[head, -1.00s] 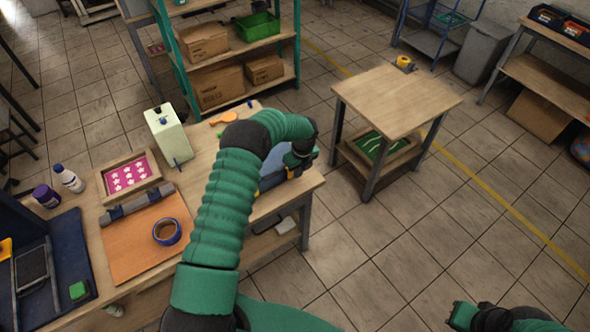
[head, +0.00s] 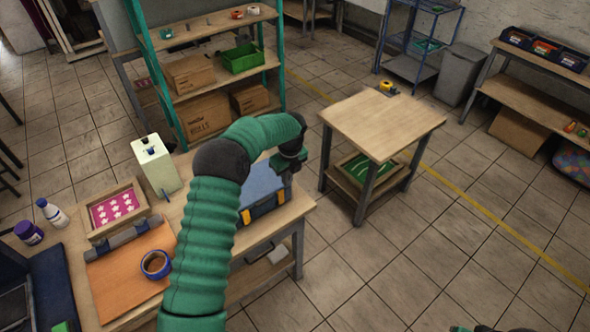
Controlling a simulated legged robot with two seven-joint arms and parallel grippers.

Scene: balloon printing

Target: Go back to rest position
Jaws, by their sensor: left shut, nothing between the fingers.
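My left arm comes in from the bottom and arches over the workbench (head: 75,235). My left gripper (head: 282,165) is at the right end of the bench, by a blue case with yellow latches (head: 262,200). It is shut and empty. My arm hides part of the case, and I cannot tell whether the gripper touches it. Only a sliver of my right gripper (head: 460,329) shows at the bottom edge, over the floor. Its fingers cannot be made out.
On the bench are a framed pink star print (head: 117,208), a blue tape roll (head: 156,264), a cream dispenser (head: 157,165) and bottles. A small wooden table (head: 381,122) stands to the right. A green shelf (head: 200,95) with boxes is behind.

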